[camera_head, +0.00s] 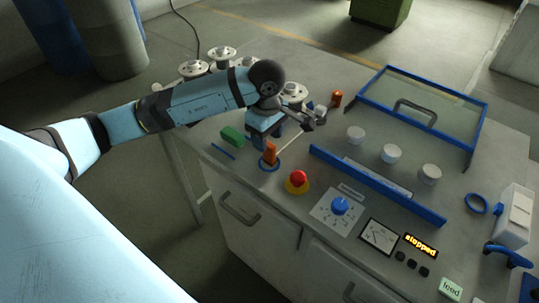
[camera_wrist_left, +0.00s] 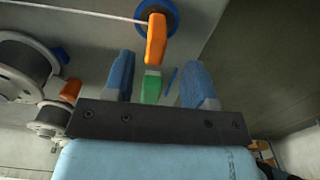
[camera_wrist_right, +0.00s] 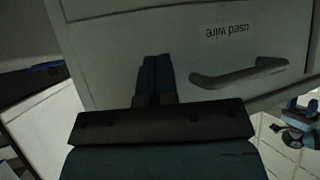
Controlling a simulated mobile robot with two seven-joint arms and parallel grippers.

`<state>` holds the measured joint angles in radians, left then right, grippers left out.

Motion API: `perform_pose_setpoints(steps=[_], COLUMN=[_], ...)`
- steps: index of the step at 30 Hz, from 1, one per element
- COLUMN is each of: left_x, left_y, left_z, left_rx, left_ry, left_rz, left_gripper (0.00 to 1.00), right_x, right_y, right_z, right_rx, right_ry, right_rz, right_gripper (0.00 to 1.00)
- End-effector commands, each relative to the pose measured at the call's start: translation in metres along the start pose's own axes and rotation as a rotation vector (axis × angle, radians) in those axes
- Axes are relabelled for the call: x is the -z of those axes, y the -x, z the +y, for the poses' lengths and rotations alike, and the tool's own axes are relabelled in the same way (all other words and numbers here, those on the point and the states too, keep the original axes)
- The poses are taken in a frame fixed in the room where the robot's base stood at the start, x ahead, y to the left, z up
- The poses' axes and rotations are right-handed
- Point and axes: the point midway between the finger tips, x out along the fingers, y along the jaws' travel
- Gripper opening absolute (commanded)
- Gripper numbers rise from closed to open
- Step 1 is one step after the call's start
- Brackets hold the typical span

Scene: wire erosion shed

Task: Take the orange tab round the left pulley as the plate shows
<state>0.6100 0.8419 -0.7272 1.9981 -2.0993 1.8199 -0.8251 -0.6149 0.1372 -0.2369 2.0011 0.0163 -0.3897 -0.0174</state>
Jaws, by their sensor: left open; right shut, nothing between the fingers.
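The orange tab (camera_head: 270,155) stands on a blue ring (camera_head: 262,167) near the table's front left edge. A pale wire runs from it; the tab also shows in the left wrist view (camera_wrist_left: 157,40). My left gripper (camera_head: 263,130) is open, pointing down just behind the tab; its fingers (camera_wrist_left: 158,78) are apart and empty. The tab appears beyond the fingertips, not between them. Metal spools or pulleys (camera_head: 193,68) stand at the back left, partly hidden by my left arm. White round pieces (camera_head: 355,133) stand farther right. My right gripper (camera_wrist_right: 155,78) is shut and empty by a cabinet door.
A green block (camera_head: 232,136) lies left of the tab. A red button (camera_head: 298,178), blue knob (camera_head: 340,205) and blue rail (camera_head: 375,183) are to the right. A clear, blue-framed cover (camera_head: 425,105) stands behind. The cabinet handle (camera_wrist_right: 240,74) is close to my right gripper.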

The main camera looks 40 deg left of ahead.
Motion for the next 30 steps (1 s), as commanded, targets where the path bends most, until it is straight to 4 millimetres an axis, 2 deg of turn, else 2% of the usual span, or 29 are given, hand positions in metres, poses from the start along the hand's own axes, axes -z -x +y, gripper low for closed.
perform_pose_setpoints(steps=[5,12,15,23,27,30], left_x=[-0.001,-0.003,-0.003,-0.002,-0.002,-0.002], left_y=[-0.012,-0.047,-0.055,-0.058,-0.058,-0.058], left_z=[0.000,0.004,0.004,0.005,0.005,0.005], left_rx=[0.003,0.004,0.002,0.000,0.000,0.000], left_ry=[0.001,0.002,0.003,0.003,0.003,0.003], left_rz=[-0.001,-0.002,-0.001,-0.001,-0.001,-0.001], left_gripper=[0.51,0.51,0.51,0.51,0.19,0.00], right_x=[0.001,0.006,0.005,0.004,0.005,0.006], right_y=[0.001,0.004,0.004,0.004,0.004,0.005], right_z=[0.002,0.002,0.003,0.002,0.002,0.002], right_rx=[-0.003,-0.005,-0.005,-0.004,-0.003,-0.003], right_ry=[0.001,0.008,0.008,0.009,0.009,0.009], right_rz=[-0.001,0.004,0.003,0.002,0.002,0.004], right_gripper=[0.00,0.00,0.00,0.00,0.00,0.00])
